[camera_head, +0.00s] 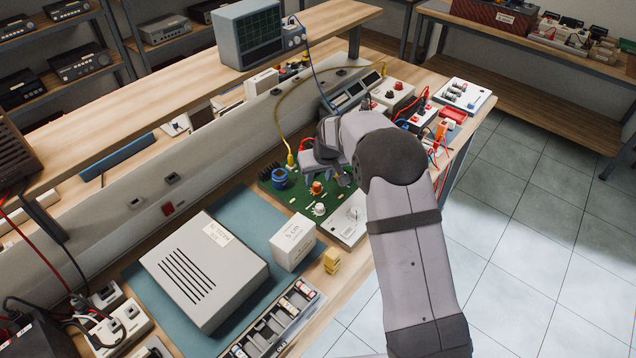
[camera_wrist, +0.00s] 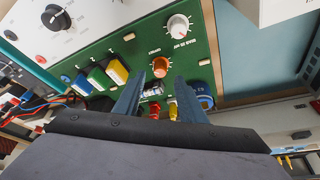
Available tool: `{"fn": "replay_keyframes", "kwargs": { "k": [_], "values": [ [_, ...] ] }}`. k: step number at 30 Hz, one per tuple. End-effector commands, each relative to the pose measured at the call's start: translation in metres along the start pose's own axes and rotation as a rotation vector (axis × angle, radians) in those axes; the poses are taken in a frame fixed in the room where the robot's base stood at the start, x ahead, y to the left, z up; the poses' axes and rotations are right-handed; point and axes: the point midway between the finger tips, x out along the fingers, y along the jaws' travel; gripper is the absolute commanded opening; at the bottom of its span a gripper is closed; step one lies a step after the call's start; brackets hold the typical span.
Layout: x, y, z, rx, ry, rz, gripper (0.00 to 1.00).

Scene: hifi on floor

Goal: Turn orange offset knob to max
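The orange knob (camera_head: 316,187) stands on a green circuit board (camera_head: 271,185) on the bench. It also shows in the wrist view (camera_wrist: 161,66), just beyond my fingertips and roughly in line with the gap between them. My gripper (camera_wrist: 158,78) is open, with its two fingers apart and nothing gripped. In the camera_head view it hangs over the board's far part, its fingertips partly hidden. A white knob (camera_wrist: 178,25) with a printed scale sits beside the orange one. The orange knob's pointer and setting are too small to read.
A blue round part (camera_head: 279,178) and a yellow plug (camera_head: 290,159) stand close to the knob. Coloured blocks (camera_wrist: 117,72) line the board. A white box (camera_head: 292,242) and a large grey case (camera_head: 203,268) lie nearer on the teal mat.

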Motion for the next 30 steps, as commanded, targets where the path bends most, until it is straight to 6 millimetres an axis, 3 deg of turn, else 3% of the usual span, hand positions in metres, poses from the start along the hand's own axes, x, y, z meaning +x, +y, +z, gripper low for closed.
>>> {"fn": "replay_keyframes", "kwargs": {
  "k": [9,25,30],
  "values": [
    [-0.027,0.0,0.001,0.001,-0.001,0.0,0.37],
    [-0.03,0.0,0.001,0.001,-0.002,0.0,0.37],
    [-0.04,0.003,0.013,0.012,-0.019,0.002,0.37]
  ]
}}
